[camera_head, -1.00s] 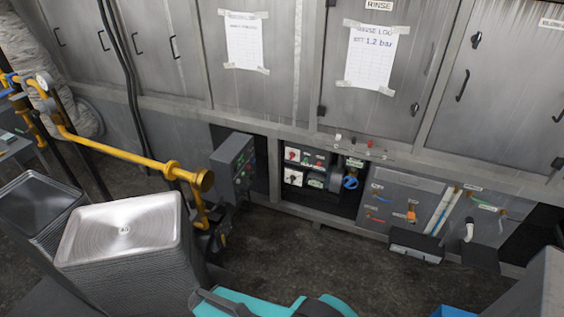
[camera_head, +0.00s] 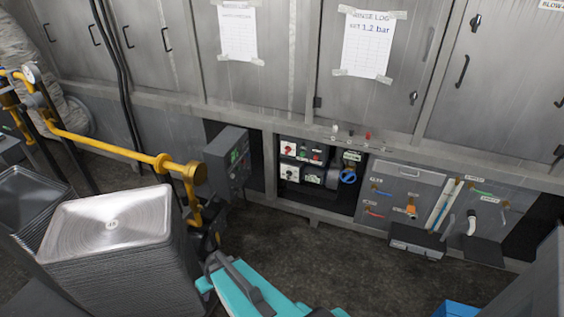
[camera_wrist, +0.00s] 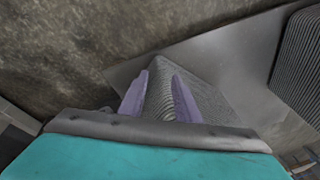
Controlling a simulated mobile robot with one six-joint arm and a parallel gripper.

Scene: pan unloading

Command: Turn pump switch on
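In the head view, an open bay under the machine holds a white box with a red rotary switch (camera_head: 289,149) and, below it, a white box with a dark knob (camera_head: 289,173). Their labels are too small to read, so I cannot tell which is the pump switch. My gripper (camera_wrist: 160,78) shows in the wrist view with its two purple fingers apart and nothing held between them. A tall stack of pans (camera_wrist: 205,100) shows beyond the fingers.
A blue valve wheel (camera_head: 348,176) is right of the switches. A grey control box (camera_head: 228,160) and a yellow pipe (camera_head: 110,147) stand to the left. A stack of metal pans (camera_head: 110,222) is at lower left. Floor is clear before the bay.

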